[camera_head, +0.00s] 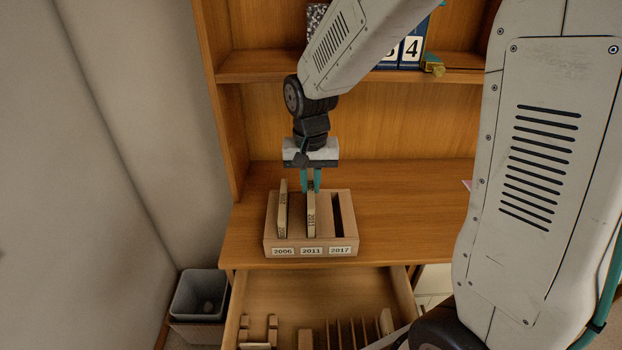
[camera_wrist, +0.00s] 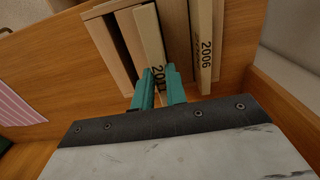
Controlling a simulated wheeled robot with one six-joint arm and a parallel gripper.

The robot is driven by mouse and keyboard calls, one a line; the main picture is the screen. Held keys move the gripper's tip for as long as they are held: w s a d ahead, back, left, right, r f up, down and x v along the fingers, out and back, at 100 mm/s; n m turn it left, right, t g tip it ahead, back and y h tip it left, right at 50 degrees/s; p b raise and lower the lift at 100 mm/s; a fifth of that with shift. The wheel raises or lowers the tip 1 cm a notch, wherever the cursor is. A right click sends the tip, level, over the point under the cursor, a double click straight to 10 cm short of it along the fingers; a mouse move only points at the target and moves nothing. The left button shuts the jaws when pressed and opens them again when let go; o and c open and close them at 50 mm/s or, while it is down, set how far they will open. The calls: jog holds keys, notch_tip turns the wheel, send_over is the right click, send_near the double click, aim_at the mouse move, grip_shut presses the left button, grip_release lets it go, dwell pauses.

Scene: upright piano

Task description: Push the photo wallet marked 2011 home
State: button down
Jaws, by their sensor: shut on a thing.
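The photo wallet marked 2011 (camera_head: 311,222) is a thin cream wallet standing in the middle slot of a wooden box (camera_head: 312,242), over the 2011 label. It also shows in the wrist view (camera_wrist: 149,38), slightly slanted against the slot walls. My gripper (camera_head: 310,184) is above the box's back part, its teal fingers shut on the far end of this wallet. In the wrist view, the fingers (camera_wrist: 158,88) lie on either side of it, partly covering its number. How deep its lower edge sits is hidden.
A wallet marked 2006 (camera_head: 282,208) stands in the left slot. The right slot, labelled 2017 (camera_head: 340,250), is empty. The box is on a wooden shelf (camera_head: 410,215) above an open drawer (camera_head: 285,290). A grey bin (camera_head: 200,295) stands at lower left. Numbered blue volumes (camera_head: 411,50) stand above.

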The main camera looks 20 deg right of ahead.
jog(key=shift+f, duration=1.9)
dwell(1.8)
jog(key=c, duration=1.3)
grip_release()
jog(key=shift+c, duration=0.2)
notch_tip(320, 180, up, 8)
jog(key=shift+f, duration=0.1)
